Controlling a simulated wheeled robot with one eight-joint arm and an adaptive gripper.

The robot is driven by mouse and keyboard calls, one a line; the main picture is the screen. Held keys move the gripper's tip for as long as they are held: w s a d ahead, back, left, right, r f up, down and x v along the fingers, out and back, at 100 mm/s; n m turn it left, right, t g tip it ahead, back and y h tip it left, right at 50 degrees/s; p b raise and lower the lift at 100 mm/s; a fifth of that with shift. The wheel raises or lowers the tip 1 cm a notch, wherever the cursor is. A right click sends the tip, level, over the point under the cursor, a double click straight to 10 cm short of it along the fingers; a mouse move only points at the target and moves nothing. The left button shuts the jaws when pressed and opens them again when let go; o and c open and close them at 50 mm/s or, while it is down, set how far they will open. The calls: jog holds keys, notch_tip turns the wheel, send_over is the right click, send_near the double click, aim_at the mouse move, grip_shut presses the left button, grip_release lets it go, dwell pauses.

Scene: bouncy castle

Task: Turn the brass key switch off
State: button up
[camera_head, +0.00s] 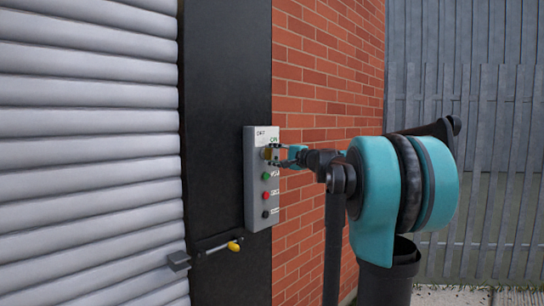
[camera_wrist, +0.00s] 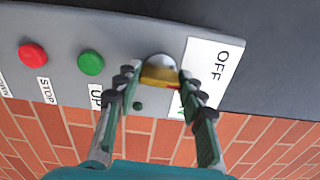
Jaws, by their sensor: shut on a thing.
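A grey control box (camera_head: 250,206) is mounted on a black post. The brass key switch (camera_wrist: 160,74) is near its top end, with a silver round collar behind it. A white label (camera_wrist: 213,72) beside it reads OFF; an ON label shows in the head view and is partly hidden in the wrist view. My gripper (camera_head: 274,154) is at the key; in the wrist view my gripper (camera_wrist: 155,82) has its two fingertips on either side of the brass key, closed on it. The key's exact angle is hard to tell.
The box also has a green button (camera_head: 265,176), a red button (camera_head: 265,195) and a black one (camera_head: 265,214). A yellow-ended lever (camera_head: 233,246) sticks out below. A grey roller shutter (camera_head: 90,150) is at left, a brick wall (camera_head: 320,75) behind my arm.

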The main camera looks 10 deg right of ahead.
jog(key=shift+n, duration=0.4)
jog(key=o, duration=1.2)
jog(key=shift+c, duration=0.2)
jog(key=v, duration=1.2)
